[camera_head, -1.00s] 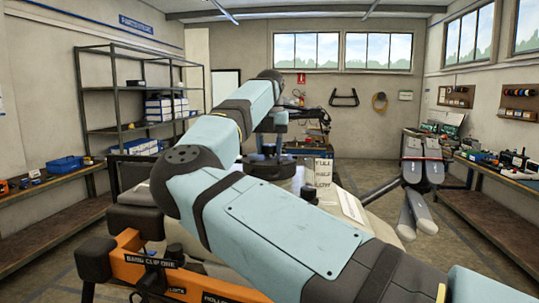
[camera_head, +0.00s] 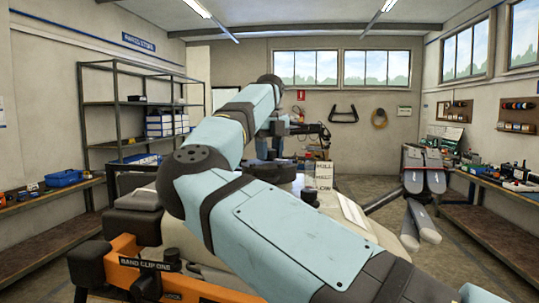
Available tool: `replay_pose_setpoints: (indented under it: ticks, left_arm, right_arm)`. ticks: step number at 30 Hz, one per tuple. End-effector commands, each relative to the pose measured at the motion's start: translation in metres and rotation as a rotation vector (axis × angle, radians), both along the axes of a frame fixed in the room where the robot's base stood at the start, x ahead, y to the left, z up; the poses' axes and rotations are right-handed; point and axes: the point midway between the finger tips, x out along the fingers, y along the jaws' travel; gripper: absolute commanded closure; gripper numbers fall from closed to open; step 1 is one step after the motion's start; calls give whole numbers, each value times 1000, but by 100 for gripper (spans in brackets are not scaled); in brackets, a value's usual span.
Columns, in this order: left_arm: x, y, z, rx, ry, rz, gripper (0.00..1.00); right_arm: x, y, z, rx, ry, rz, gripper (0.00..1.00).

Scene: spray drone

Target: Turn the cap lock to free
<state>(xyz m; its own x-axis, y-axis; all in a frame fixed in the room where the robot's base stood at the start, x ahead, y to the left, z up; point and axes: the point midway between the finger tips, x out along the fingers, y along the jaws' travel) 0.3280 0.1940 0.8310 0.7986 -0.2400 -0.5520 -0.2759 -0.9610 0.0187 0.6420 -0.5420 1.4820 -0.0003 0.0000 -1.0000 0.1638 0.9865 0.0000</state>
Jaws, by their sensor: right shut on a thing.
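My right arm reaches across the middle of the view, and its blue-grey links hide much of the drone. My right gripper (camera_head: 269,152) points down at the far end of the arm, small and dark. It is shut on the dark round cap (camera_head: 268,171) on top of the pale tank. The fingers are partly hidden by the arm, and I cannot read the lock's position. The drone's pale body (camera_head: 345,212) shows beyond the arm. My left gripper is not in view.
Folded dark and grey drone arms (camera_head: 424,180) stick out on the right. A shelf rack (camera_head: 115,110) and side benches line the walls. Open floor shows at the right.

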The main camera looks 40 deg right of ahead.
Motion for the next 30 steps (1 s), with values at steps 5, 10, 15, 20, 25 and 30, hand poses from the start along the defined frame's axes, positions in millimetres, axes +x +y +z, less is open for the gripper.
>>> replay_pose_setpoints:
  ticks: [5, 10, 15, 20, 25, 30]
  left_arm:
    - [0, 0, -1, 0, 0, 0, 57]
    - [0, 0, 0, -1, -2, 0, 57]
    - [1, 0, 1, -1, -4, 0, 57]
    - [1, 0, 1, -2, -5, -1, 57]
    - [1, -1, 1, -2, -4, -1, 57]
    - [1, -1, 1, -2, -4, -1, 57]
  right_arm:
    - [0, 0, 1, -1, -2, 22, 83]
    - [0, 0, 1, -1, -2, 25, 83]
    - [0, 0, 1, -2, -2, 25, 83]
    - [0, 0, 1, -1, -2, 24, 33]
    - [0, 0, 1, -1, -1, 24, 33]
    - [0, 0, 4, 0, -2, 24, 33]
